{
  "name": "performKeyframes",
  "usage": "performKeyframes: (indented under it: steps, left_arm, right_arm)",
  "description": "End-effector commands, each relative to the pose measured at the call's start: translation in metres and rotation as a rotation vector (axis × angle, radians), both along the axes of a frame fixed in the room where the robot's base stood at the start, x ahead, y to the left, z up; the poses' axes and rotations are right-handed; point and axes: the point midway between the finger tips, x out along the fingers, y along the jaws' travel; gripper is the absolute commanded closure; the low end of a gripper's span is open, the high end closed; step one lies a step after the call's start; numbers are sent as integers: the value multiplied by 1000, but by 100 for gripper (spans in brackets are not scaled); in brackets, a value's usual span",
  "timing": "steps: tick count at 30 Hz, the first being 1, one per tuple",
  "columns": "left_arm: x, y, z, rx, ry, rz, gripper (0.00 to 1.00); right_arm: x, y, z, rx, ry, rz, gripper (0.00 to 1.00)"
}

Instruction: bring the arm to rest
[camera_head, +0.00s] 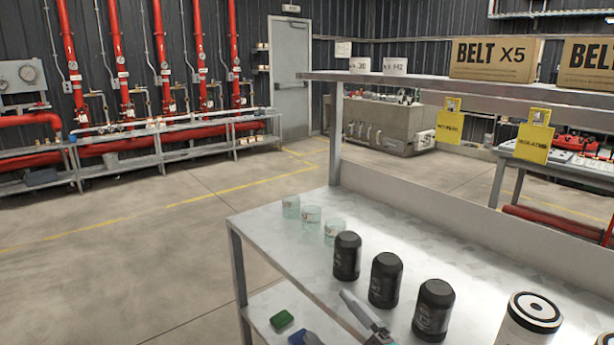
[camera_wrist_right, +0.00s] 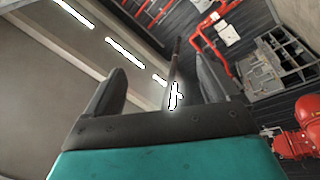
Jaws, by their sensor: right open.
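My right gripper (camera_wrist_right: 160,64) is open in the wrist view. Its two dark fingers stand apart above a teal body, with nothing held between them. In the head view, a grey and teal part of the right gripper (camera_head: 362,314) shows at the bottom edge, in front of the bench's black canisters. Most of the right arm is out of the picture. The left gripper is in neither view.
Three black canisters (camera_head: 385,279) and three clear glass cups (camera_head: 312,217) stand on the metal bench (camera_head: 275,240). A green item (camera_head: 282,320) lies on the lower shelf. Boxes (camera_head: 494,58) sit on the upper shelf. The floor at left is clear.

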Motion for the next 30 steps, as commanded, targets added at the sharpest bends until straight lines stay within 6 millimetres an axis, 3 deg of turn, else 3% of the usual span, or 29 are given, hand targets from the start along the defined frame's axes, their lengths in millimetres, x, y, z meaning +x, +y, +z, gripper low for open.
performKeyframes:
  steps: [1, 6, 9, 13, 18, 30]
  left_arm:
    - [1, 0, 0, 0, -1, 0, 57]
    - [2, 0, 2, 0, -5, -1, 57]
    - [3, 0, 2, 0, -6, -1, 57]
    - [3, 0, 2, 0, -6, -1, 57]
    - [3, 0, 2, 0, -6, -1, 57]
    - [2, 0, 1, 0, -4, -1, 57]
  right_arm:
    - [-10, -14, -28, 62, 135, -49, 12]
    - [-50, -62, -112, 256, 539, -224, 12]
    - [-83, -87, -154, 352, 736, -325, 12]
    - [-128, -113, -196, 451, 942, -447, 12]
    - [-162, -130, -221, 518, 1076, -535, 12]
    - [-167, -132, -225, 526, 1093, -548, 12]
